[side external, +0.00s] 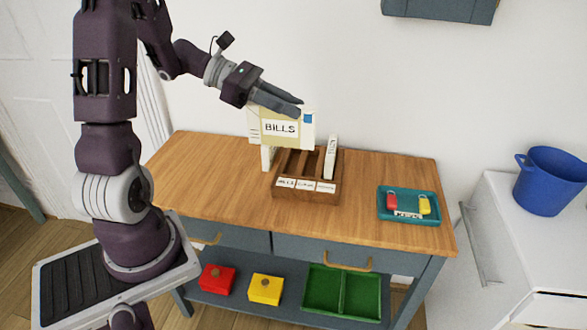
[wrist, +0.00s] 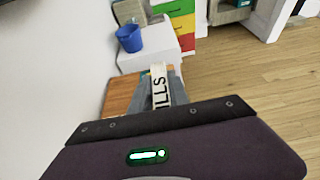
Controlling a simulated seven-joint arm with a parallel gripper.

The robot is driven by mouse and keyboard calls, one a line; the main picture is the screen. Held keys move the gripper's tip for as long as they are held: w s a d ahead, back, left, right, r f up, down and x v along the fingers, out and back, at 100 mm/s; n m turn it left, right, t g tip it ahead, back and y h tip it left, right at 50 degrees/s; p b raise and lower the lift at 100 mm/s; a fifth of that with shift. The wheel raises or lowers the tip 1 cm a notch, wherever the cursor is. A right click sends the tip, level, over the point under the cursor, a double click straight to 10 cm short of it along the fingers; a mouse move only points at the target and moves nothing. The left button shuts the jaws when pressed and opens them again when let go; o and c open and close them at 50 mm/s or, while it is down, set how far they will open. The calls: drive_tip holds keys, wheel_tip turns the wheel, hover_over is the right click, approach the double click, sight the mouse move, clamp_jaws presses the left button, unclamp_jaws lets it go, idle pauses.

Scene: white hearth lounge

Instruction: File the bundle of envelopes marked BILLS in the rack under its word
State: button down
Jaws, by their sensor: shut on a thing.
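The bundle of envelopes marked BILLS (side external: 281,128) is cream with a white label, and it stands upright above the rack. My gripper (side external: 296,108) is shut on its top edge. In the wrist view the bundle's label (wrist: 161,88) shows between the fingers, partly cut off by my gripper's body. The wooden rack (side external: 305,189) is on the wooden tabletop, with several slots and white word labels on its front, too small to read surely. The bundle is over the rack's left and middle part. Whether its lower edge is inside a slot, I cannot tell.
A white upright item (side external: 331,157) stands in the rack's right slot. A teal tray (side external: 408,216) with red and yellow tags lies to the right on the wooden table (side external: 380,170). A blue bucket (side external: 548,182) stands on a white cabinet. Red and yellow boxes and a green tray are below.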

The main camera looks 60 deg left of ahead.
drive_tip(key=s+d+f+m+g+h, duration=0.2)
drive_tip(key=s+d+f+m+g, duration=0.15)
drive_tip(key=s+m+g, duration=0.3)
drive_tip(key=s+d+f+m+g+h, duration=0.2)
drive_tip(key=s+d+f+m+g, duration=0.1)
drive_tip(key=s+f+m+g, duration=0.3)
drive_tip(key=s+a+f+m+g+y, duration=0.1)
drive_tip(key=s+a+m+g+y, duration=0.35)
drive_tip(key=a+m+y, duration=0.2)
drive_tip(key=s+a+f+m+g+y, duration=0.2)
drive_tip(key=s+a+m+g+y, duration=0.1)
drive_tip(key=a+m+g+y, duration=0.4)
drive_tip(key=w+a+r+m+t+y, duration=0.2)
drive_tip(key=w+a+m+t+y, duration=0.35)
drive_tip(key=m, duration=0.25)
drive_tip(key=w+a+r+m+t+y, duration=0.3)
drive_tip(key=w+a+m+t+y, duration=0.2)
drive_tip(key=w+a+m+y, duration=0.2)
drive_tip(key=w+d+r+m+t+h, duration=0.2)
drive_tip(key=w+r+m+t, duration=0.2)
drive_tip(key=w+m+t, duration=0.45)
drive_tip(key=w+d+r+m+t+h, duration=0.15)
drive_tip(key=w+r+m+t, duration=0.3)
drive_tip(key=w, duration=0.75)
drive_tip(key=shift+t+y, duration=0.25)
drive_tip(key=shift+t, duration=0.1)
drive_tip(key=f, duration=2.2)
drive_tip(key=shift+s, duration=0.35)
